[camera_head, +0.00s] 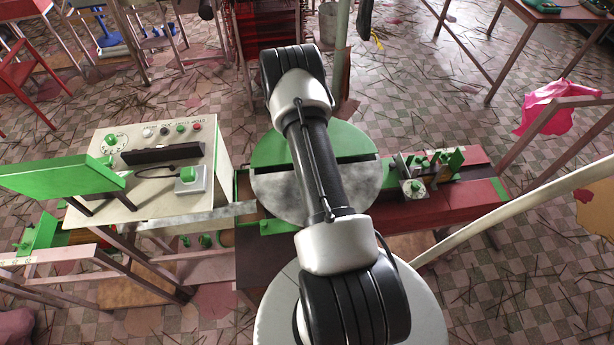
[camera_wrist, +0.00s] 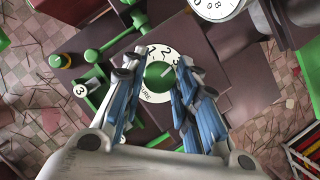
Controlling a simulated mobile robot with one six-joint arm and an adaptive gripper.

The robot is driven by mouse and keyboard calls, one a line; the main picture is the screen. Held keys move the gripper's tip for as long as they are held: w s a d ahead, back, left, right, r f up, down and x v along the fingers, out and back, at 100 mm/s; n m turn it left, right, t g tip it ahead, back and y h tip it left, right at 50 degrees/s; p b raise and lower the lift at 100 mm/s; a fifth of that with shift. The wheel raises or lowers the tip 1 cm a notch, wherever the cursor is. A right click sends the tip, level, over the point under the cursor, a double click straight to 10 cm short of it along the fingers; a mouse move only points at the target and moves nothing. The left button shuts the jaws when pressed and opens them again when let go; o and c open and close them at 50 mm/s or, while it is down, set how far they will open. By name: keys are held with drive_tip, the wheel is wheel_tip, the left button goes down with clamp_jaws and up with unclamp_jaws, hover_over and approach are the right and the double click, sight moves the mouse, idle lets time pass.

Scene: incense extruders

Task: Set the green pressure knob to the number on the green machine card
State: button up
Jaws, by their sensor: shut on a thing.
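In the wrist view, the green pressure knob (camera_wrist: 157,76) sits in the middle of a white round dial (camera_wrist: 153,52) with black numbers and part of the word PRESSURE. The numbers 2 and 3 show along its upper edge. A pale mark on the knob points up and right, toward the 3 side; its exact setting is hard to read. My gripper (camera_wrist: 158,66) is shut on the knob, one finger on each side, covering parts of the dial. A white round card (camera_wrist: 80,90) with a 3 lies left of the dial on a green part. The head view does not show my gripper; my arm hides that area.
A white gauge (camera_wrist: 216,5) stands at the wrist view's upper right, and green machine parts (camera_wrist: 97,75) lie left of the dial. In the head view, a cream control box (camera_head: 170,190) stands left, and a red-topped bench (camera_head: 455,205) with small green parts stands right.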

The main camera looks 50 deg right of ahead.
drive_tip(key=shift+f+m+y+b, duration=0.1)
drive_tip(key=shift+m+y+b, duration=0.3)
drive_tip(key=shift+m+b, duration=0.4)
drive_tip(key=o, duration=1.1)
drive_tip(key=shift+c, duration=0.2)
drive_tip(key=shift+w, duration=0.1)
drive_tip(key=v, duration=1.2)
drive_tip(key=shift+r, duration=0.25)
